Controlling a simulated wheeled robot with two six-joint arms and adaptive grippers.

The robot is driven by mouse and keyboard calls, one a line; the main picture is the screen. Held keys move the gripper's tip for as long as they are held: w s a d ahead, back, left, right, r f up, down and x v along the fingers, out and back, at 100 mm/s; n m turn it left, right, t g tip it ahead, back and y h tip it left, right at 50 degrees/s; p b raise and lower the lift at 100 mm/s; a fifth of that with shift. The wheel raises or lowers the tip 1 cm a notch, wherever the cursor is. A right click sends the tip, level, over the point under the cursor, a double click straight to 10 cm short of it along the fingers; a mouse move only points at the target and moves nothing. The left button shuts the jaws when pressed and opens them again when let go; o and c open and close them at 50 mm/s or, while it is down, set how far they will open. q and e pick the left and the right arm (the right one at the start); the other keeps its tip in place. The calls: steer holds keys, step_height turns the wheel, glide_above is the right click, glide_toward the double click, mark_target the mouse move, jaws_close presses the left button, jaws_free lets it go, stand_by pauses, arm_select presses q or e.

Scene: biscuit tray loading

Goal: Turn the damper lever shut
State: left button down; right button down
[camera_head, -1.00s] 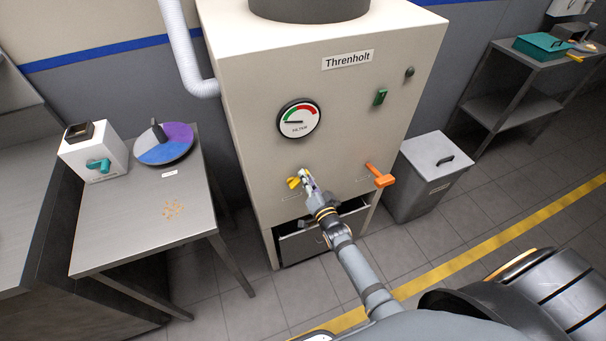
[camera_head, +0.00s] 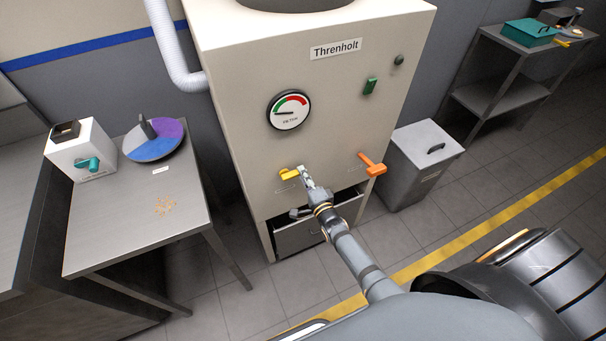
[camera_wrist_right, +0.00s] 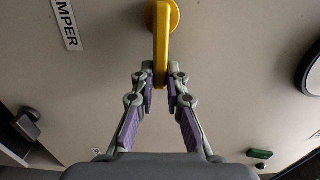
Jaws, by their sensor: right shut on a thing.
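The yellow damper lever (camera_head: 287,175) is on the lower front of the beige Threnholt cabinet, left of an orange lever. In the right wrist view the yellow lever (camera_wrist_right: 161,45) runs from its round hub down to my fingertips, beside a label partly reading "MPER". My right gripper (camera_head: 303,172) reaches the lever from the front and covers part of it. In the wrist view my right gripper (camera_wrist_right: 160,83) has its fingers on either side of the lever's free end, shut on it. My left gripper is not in view.
The orange lever (camera_head: 372,166) sticks out to the right. A drawer (camera_head: 298,238) below is partly hidden by my right arm. A gauge (camera_head: 288,110) is above. A grey bin (camera_head: 425,160) stands right; a table (camera_head: 130,235) with crumbs stands left.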

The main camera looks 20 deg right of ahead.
steer(key=shift+f+m, duration=0.1)
steer(key=shift+m, duration=0.2)
steer(key=c, duration=1.4)
jaws_free()
steer(key=shift+o, duration=0.2)
steer(key=s, duration=1.2)
steer(key=shift+d, duration=0.2)
steer(key=s+d+f+n+g, duration=0.1)
steer(key=s+f+n+g, duration=0.25)
steer(key=f, duration=0.45)
steer(key=s+d+f+n+g+h, duration=0.1)
steer(key=s+f+n+g, duration=0.1)
steer(key=s+f, duration=0.45)
steer(key=s+d+f+n+g, duration=0.1)
steer(key=s+f+n+g, duration=0.15)
steer(key=f, duration=0.65)
steer(key=s+d+f+n+g, duration=0.1)
steer(key=s+f+n+g, duration=0.3)
steer(key=s, duration=0.7)
steer(key=s+d+f+n+g, duration=0.1)
steer(key=s+f+n+g, duration=0.3)
steer(key=s, duration=0.8)
step_height(320, 180, down, 5)
steer(key=shift+s+r+n+g, duration=0.15)
steer(key=shift+n+g, duration=0.25)
steer(key=shift+n, duration=0.6)
